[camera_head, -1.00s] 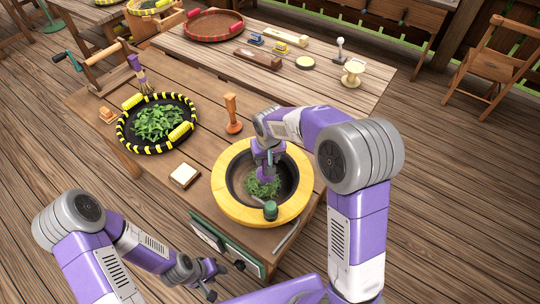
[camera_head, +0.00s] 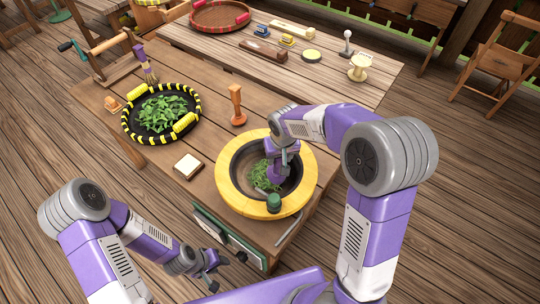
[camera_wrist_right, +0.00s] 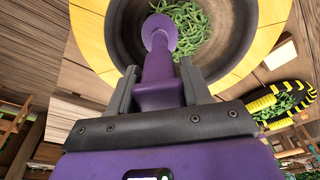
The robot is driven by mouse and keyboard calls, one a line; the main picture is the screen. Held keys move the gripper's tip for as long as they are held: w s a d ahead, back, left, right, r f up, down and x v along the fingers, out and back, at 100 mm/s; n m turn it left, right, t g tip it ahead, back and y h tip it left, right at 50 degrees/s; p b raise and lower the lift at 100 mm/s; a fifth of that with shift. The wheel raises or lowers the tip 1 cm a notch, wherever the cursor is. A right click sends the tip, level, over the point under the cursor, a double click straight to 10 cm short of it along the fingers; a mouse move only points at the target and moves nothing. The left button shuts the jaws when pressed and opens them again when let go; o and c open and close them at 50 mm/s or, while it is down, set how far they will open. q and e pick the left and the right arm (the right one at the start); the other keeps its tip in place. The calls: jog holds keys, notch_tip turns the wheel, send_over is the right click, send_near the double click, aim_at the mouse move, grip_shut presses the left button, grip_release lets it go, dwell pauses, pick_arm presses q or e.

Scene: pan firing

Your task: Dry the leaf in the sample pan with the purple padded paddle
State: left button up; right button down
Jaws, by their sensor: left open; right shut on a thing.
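The sample pan is a dark round bowl with a wide yellow rim (camera_head: 229,189), set in the wooden workbench. Green leaf (camera_head: 262,174) lies in its bottom, and strands also show in the right wrist view (camera_wrist_right: 187,28). My right gripper (camera_wrist_right: 158,88) is shut on the handle of the purple padded paddle (camera_wrist_right: 160,48). The paddle's rounded head is over the pan, beside and partly in front of the leaf; whether it touches the leaf is unclear. My left gripper (camera_head: 212,272) is open and empty, low in front of the bench, apart from the pan.
A black-and-yellow round tray (camera_head: 127,127) of leaves stands left of the pan. A small square block (camera_head: 187,167), an orange-brown stamp-like tool (camera_head: 236,104) and a brush (camera_head: 146,66) are on the bench. A green knob (camera_head: 273,203) sits at the pan's front rim.

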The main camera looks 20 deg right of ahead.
jog(key=s+a, duration=0.1)
jog(key=a, duration=0.4)
notch_tip(320, 180, up, 11)
jog(key=p, duration=0.8)
jog(key=shift+s+a, duration=0.15)
jog(key=shift+a, duration=0.2)
jog(key=c, duration=1)
grip_release()
jog(key=shift+c, duration=0.2)
grip_shut()
jog(key=w+d+p, duration=0.1)
jog(key=w+d, duration=0.3)
jog(key=d, duration=0.1)
jog(key=shift+w+p, duration=0.25)
jog(key=shift+p, duration=0.05)
